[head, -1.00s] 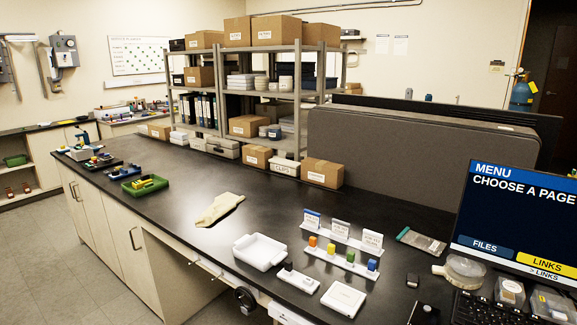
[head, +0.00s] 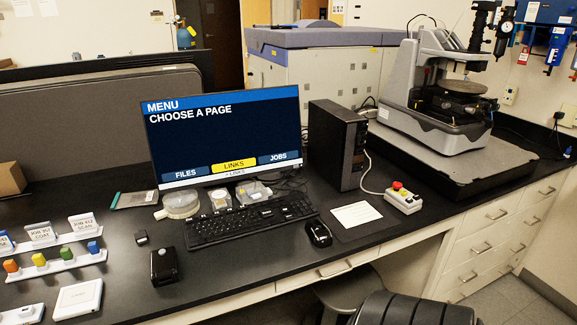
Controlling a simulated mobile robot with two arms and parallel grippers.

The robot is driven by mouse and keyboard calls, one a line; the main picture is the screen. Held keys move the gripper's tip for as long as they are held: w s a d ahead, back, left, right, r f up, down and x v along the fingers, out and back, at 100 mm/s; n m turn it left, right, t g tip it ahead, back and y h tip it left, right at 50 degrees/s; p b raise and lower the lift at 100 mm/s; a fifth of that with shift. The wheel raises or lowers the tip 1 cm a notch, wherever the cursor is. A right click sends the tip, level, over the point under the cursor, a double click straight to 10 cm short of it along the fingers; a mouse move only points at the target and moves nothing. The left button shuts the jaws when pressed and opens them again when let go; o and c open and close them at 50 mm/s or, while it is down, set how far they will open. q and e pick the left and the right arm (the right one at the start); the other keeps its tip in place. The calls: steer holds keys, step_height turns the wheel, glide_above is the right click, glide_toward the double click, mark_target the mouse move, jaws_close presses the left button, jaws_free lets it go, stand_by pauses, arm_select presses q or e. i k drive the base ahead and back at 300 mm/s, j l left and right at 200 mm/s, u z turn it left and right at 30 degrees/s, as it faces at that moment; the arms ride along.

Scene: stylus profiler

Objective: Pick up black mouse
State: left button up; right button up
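The black mouse (head: 318,232) lies on the dark bench top in the head view. It is just right of the black keyboard (head: 250,220) and close to the bench's front edge. Neither of my grippers shows in the head view, so I cannot see where they are or whether they hold anything.
A monitor (head: 225,135) stands behind the keyboard. A white card (head: 356,215) and a button box (head: 404,198) are right of the mouse. A black computer case (head: 336,145) stands behind. A black chair (head: 412,308) is in front of the bench. A small black box (head: 165,266) lies left.

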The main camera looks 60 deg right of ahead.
mark_target(320, 236)
steer(key=z, duration=2.05)
